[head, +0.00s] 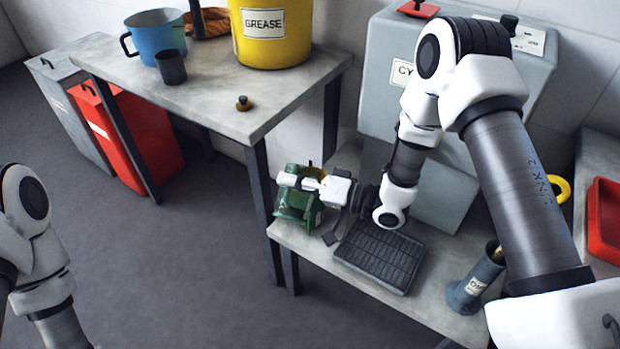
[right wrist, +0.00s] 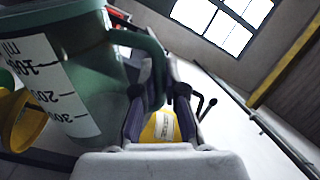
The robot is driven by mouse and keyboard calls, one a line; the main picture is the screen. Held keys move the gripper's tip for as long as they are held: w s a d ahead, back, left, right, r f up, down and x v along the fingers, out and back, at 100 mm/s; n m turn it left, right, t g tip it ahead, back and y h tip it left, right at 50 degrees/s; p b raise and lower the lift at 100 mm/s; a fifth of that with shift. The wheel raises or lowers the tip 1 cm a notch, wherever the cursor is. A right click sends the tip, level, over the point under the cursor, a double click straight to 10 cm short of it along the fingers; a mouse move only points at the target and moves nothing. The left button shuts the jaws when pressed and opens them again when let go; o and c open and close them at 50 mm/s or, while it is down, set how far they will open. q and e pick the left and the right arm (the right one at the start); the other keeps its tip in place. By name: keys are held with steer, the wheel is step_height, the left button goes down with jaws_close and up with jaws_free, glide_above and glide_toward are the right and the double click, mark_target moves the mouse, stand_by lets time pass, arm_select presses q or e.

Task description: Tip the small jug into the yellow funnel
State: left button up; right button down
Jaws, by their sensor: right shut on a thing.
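The small jug (right wrist: 75,75) is dark green with a white scale marked in ml. It fills the left of the right wrist view. My right gripper (right wrist: 158,100) is shut on its handle. In the head view, my right gripper (head: 325,187) is over the left end of the lower bench, at a green thing (head: 300,208). I cannot clearly part the jug from other green parts there. A yellow piece (right wrist: 22,120), likely the funnel, shows beside the jug at the left edge of the wrist view. The jug's tilt and contents are unclear. My left gripper is out of view.
A black ribbed tray (head: 382,255) lies beside my right gripper on the lower bench. A grey-blue container (head: 475,280) stands at its front. The higher table (head: 215,105) holds a yellow GREASE bucket (head: 270,32), a blue mug (head: 155,37) and a dark cup (head: 171,67).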

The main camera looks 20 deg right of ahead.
stand_by(0.5)
steer(key=shift+w+d+r+m+p, duration=0.2)
steer(key=shift+r+m+p, duration=0.1)
steer(key=shift+r+p, duration=0.15)
steer(key=shift+w+r+p, duration=0.1)
steer(key=shift+p, duration=0.2)
steer(key=shift+m, duration=0.3)
steer(key=shift+w+d+r+p, duration=0.15)
steer(key=shift+w+d+p, duration=0.05)
steer(key=shift+p, duration=0.15)
stand_by(1.3)
